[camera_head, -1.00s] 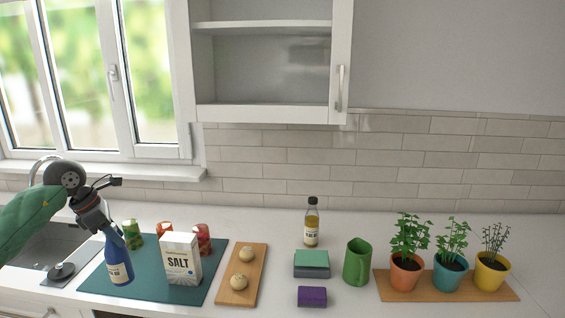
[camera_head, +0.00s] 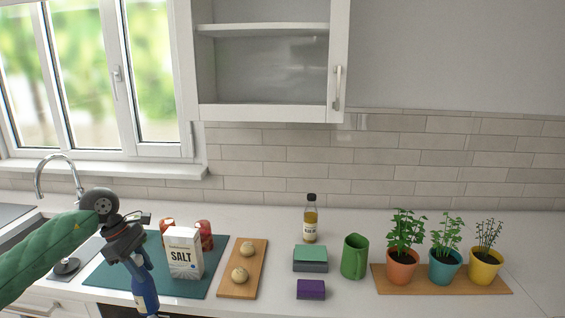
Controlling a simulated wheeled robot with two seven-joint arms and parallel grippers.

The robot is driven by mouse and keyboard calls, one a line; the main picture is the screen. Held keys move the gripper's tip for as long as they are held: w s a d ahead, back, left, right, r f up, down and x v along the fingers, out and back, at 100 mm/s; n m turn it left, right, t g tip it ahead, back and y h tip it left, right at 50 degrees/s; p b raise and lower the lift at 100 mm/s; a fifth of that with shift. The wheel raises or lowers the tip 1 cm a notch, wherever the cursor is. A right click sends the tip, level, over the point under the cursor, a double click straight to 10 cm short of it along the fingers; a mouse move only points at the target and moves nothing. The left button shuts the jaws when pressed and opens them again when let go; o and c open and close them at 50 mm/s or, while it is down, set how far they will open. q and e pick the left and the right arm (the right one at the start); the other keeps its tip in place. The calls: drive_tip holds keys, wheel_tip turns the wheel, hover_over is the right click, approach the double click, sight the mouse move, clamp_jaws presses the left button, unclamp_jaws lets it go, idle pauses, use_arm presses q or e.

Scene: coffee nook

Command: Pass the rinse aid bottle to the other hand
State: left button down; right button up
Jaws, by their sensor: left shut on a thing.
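The rinse aid bottle (camera_head: 147,295) is blue with a pale label. It hangs roughly upright, slightly tilted, in front of the teal mat. My left gripper (camera_head: 136,262) is shut on its upper part, and the gripper hides the bottle's top. My left arm in its green sleeve comes in from the left edge. My right gripper is not in view.
On the teal mat (camera_head: 108,277) stand a salt box (camera_head: 184,254) and red cans (camera_head: 205,235). To the right are a board (camera_head: 256,263) with two round items, sponges (camera_head: 310,258), a vinegar-like bottle (camera_head: 310,222), a green mug (camera_head: 354,257) and potted herbs (camera_head: 402,258).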

use_arm(q)
drive_tip(key=s+d+f+m+g+y, duration=0.2)
drive_tip(key=s+d+f+m, duration=0.1)
drive_tip(key=d+f+m, duration=0.5)
drive_tip(key=s+d+f+m+g+y, duration=0.2)
drive_tip(key=s+d+f+m, duration=0.2)
drive_tip(key=d+f+m, duration=0.3)
drive_tip(key=shift+s+d+f+m+y, duration=0.15)
drive_tip(key=shift+d+f+m+y, duration=0.2)
drive_tip(key=shift+f+m, duration=0.45)
drive_tip(key=shift+r, duration=0.3)
